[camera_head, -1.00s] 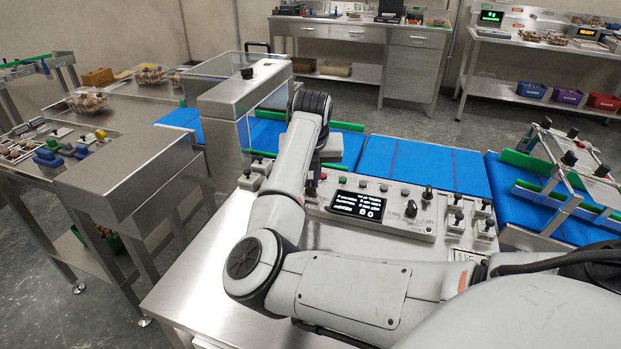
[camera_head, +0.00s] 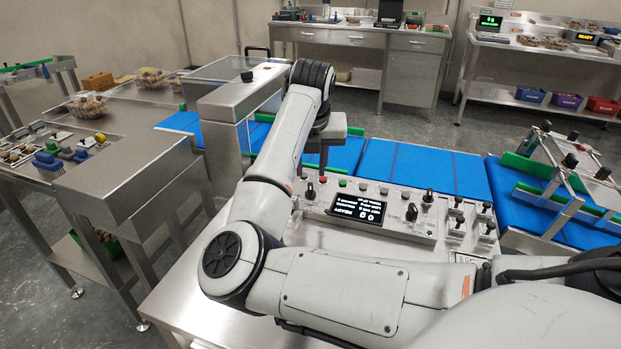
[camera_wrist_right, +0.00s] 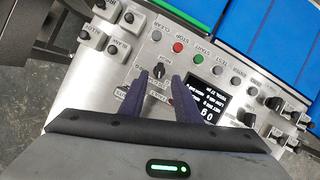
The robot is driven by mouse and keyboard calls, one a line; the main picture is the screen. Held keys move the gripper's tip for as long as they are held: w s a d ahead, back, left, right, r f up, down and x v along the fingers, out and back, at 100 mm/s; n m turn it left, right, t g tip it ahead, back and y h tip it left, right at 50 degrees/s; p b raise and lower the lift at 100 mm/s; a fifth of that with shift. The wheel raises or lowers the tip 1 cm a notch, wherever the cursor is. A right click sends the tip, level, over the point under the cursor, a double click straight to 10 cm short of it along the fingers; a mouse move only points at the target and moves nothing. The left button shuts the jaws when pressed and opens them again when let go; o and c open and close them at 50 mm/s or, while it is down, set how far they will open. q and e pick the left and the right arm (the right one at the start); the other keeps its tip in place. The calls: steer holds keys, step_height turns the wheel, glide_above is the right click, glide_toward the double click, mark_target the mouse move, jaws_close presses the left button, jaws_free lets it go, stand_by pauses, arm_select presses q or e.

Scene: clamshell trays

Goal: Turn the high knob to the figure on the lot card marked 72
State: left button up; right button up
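The steel control panel (camera_head: 385,212) stands on the bench, with a lit display (camera_head: 357,210) whose small text I cannot read with certainty. My right gripper (camera_wrist_right: 165,78) points down over the panel's left part. Its two dark fingers are apart, and a small black knob (camera_wrist_right: 159,70) shows between their tips. The print around this knob is too small to read surely, as is its pointer's figure. In the head view the right gripper (camera_head: 323,160) is partly hidden by my own arm. My left gripper is out of view.
Red (camera_wrist_right: 177,47) and green (camera_wrist_right: 199,58) buttons sit close behind the fingers. Black toggles (camera_wrist_right: 113,46) stand at the left and more knobs (camera_wrist_right: 273,103) at the right. A blue conveyor belt (camera_head: 435,168) runs behind the panel.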

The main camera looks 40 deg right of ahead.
steer(key=shift+v, duration=1.85)
